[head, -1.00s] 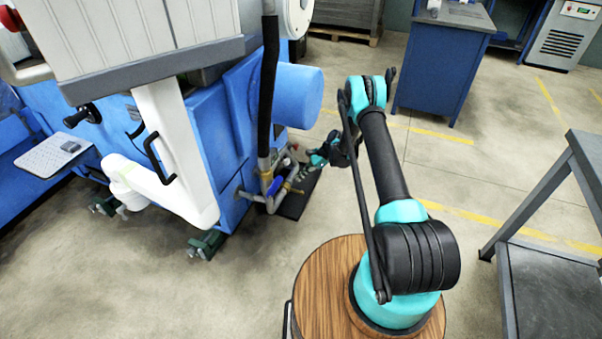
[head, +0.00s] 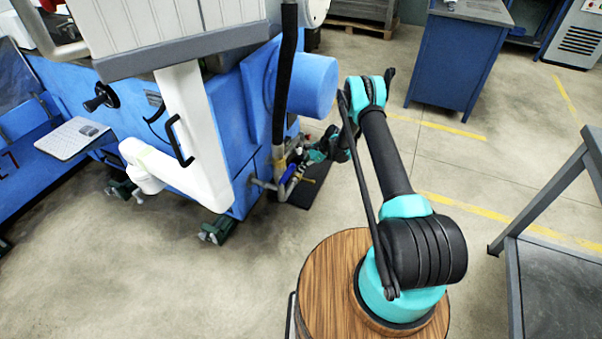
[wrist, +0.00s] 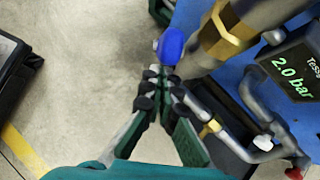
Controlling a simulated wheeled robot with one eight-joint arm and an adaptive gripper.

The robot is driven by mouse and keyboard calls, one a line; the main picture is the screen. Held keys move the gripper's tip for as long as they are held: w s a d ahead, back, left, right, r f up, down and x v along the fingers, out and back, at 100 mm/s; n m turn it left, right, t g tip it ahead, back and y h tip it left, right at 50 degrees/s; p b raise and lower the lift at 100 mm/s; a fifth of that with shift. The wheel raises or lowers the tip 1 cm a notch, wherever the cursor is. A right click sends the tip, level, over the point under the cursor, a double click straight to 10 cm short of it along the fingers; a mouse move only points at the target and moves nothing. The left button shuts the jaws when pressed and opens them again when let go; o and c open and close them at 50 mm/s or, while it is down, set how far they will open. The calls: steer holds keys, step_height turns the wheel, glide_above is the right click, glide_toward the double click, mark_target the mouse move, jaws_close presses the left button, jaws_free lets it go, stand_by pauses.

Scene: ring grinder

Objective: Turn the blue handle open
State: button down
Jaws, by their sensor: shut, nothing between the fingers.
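The blue handle (head: 288,174) sits on grey and brass pipework low at the machine's right corner. In the wrist view, the blue handle (wrist: 172,46) shows its rounded end just beyond my fingertips, beside a brass fitting. My gripper (wrist: 164,74) is shut with nothing between its fingers, its tips pointing at the handle. I cannot tell whether the tips touch it. In the head view, my gripper (head: 303,160) is small and partly merged with the pipework, just right of the handle.
The blue machine (head: 235,115) stands left of my arm. A gauge reading 2.0 bar (wrist: 291,70) and more pipes lie right of the fingers. A grey table (head: 545,270) stands at right and a blue cabinet (head: 455,65) behind. Floor between is clear.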

mark_target(291, 164)
stand_by(0.3)
steer(key=a+r+h, duration=0.1)
steer(key=h, duration=0.1)
steer(key=a+r+t+h, duration=0.1)
steer(key=h, duration=0.1)
steer(key=shift+s+a, duration=0.2)
steer(key=shift+s, duration=0.2)
steer(key=shift+s+a+r+h, duration=0.1)
steer(key=shift+a+r+h, duration=0.35)
steer(key=shift+a, duration=0.25)
